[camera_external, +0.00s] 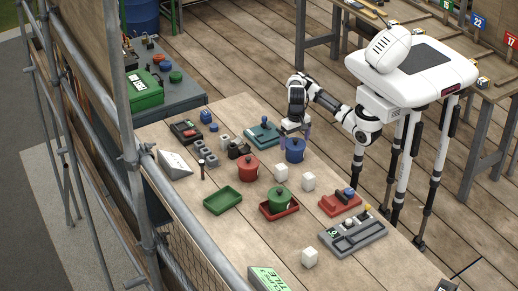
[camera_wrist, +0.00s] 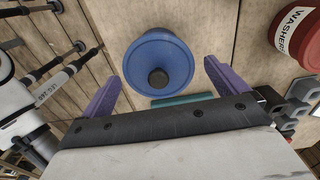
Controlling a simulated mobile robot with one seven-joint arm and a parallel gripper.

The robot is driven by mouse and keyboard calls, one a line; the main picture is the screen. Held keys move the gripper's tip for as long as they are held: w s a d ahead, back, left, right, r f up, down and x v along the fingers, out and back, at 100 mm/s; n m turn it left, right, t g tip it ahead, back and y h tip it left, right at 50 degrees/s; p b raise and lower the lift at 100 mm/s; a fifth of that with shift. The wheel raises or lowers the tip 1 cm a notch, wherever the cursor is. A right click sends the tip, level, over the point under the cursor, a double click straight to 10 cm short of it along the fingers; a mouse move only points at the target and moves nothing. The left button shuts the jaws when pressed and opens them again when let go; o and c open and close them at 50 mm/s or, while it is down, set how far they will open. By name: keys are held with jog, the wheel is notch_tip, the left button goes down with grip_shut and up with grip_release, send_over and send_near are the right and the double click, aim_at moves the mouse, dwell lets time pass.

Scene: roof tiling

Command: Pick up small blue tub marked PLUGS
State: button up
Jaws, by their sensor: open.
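The blue tub (camera_external: 295,156) stands on the wooden table, lidded, with a dark knob on top; no PLUGS marking is readable. In the wrist view the tub (camera_wrist: 150,48) is seen from above, ahead of the purple fingers. My gripper (camera_external: 295,137) is open and empty, pointing down just over the tub. In the wrist view my gripper (camera_wrist: 163,68) has one finger to each side of the tub's near part, with gaps visible. Whether the fingers reach down beside its wall, I cannot tell.
A red tub (camera_external: 248,169) stands close left; its label reads WASHERS in the wrist view (camera_wrist: 300,35). A teal item (camera_external: 264,133) lies behind. White cubes (camera_external: 281,172) stand nearby. A green tray (camera_external: 222,201) is empty.

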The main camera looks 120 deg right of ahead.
jog(key=f, duration=0.5)
jog(key=shift+a, duration=0.35)
jog(key=shift+r, duration=0.1)
jog(key=c, duration=1)
